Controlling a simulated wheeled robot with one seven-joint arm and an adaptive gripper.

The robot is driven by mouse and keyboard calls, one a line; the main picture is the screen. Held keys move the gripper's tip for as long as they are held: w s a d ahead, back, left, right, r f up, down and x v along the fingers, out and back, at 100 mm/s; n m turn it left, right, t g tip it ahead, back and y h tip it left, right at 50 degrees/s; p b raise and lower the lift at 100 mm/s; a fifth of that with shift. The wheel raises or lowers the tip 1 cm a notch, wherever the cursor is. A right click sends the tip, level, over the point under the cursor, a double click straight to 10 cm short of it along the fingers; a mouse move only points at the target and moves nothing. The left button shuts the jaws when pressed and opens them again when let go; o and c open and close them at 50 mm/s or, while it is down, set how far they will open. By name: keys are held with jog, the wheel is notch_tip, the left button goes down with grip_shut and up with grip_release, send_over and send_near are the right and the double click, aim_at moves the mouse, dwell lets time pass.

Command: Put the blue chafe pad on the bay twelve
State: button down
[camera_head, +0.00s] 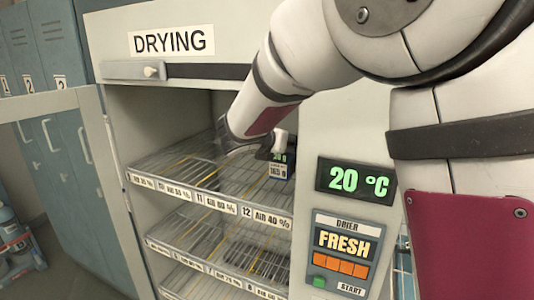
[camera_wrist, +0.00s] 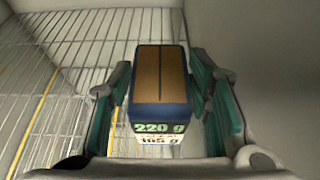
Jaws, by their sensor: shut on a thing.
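The blue chafe pad (camera_wrist: 160,85) shows in the wrist view as a dark blue block with a brown top and a front label reading 220 g and 165 g. My gripper (camera_wrist: 163,100) is shut on it, with teal-padded fingers at both sides. In the head view the pad (camera_head: 278,170) hangs below my gripper (camera_head: 272,150), inside the drier at the right end of the top rack. Bay twelve's label (camera_head: 265,216), "12 AIR 40%", is on the rack's front edge below the pad. I cannot tell whether the pad touches the rack.
The top wire rack (camera_head: 170,165) has other labelled bays to the left, divided by yellow lines. A lower rack (camera_head: 190,235) lies beneath. The drier's right wall is close to my gripper. A display (camera_head: 356,181) reads 20 °C, above a FRESH panel (camera_head: 343,250).

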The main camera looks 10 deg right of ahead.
aim_at(282, 168)
jog(key=shift+w+d, duration=0.55)
notch_tip(282, 168, down, 3)
jog(key=shift+s+a+r+p, duration=0.1)
jog(key=shift+a+r+p, duration=0.05)
jog(key=shift+p, duration=0.15)
jog(key=shift+f, duration=0.4)
jog(key=shift+f, duration=0.15)
jog(key=c, duration=0.8)
grip_release()
jog(key=shift+c, duration=0.2)
